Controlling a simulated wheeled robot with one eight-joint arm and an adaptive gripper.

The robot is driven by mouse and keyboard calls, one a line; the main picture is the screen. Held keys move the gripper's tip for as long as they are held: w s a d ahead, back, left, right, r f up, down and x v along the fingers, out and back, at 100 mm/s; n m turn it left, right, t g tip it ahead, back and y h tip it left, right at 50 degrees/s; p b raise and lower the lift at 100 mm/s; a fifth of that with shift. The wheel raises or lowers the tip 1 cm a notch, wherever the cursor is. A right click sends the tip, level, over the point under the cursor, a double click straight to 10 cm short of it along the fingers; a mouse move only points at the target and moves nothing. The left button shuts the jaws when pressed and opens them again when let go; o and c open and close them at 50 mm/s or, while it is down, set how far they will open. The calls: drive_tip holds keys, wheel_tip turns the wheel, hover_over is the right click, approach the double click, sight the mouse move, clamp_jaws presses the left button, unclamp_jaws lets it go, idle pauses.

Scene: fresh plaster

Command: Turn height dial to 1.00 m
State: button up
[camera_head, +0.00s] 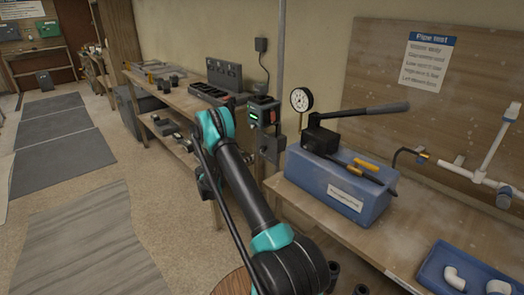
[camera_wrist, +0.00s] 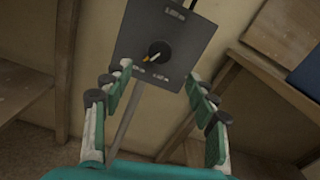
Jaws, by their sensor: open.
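The height dial (camera_wrist: 159,52) is a round black knob on a dark grey panel (camera_wrist: 180,20) in the wrist view. A short pale yellow mark on it points to the lower left. Small white labels sit above and below the knob, too blurred to read. My gripper (camera_wrist: 158,72) is open and empty. Its teal and grey fingers stand apart, left and right of the knob, with the tips near the panel's lower part. I cannot tell whether they touch it. In the head view my arm hides the gripper, and I cannot make out the dial.
A blue test pump (camera_head: 330,190) with a gauge and lever stands on the right bench (camera_head: 350,235). A blue tray (camera_head: 465,270) holds white fittings. A small device (camera_head: 263,112) with a green light is by the wall. Open floor (camera_head: 110,170) lies to the left.

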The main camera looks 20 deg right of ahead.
sight(261, 149)
drive_tip(key=x, duration=1.1)
drive_tip(key=shift+w+d, duration=0.1)
drive_tip(key=shift+d, duration=0.2)
drive_tip(key=shift+c, duration=0.6)
drive_tip(key=c, duration=1.1)
drive_tip(key=shift+o, duration=0.2)
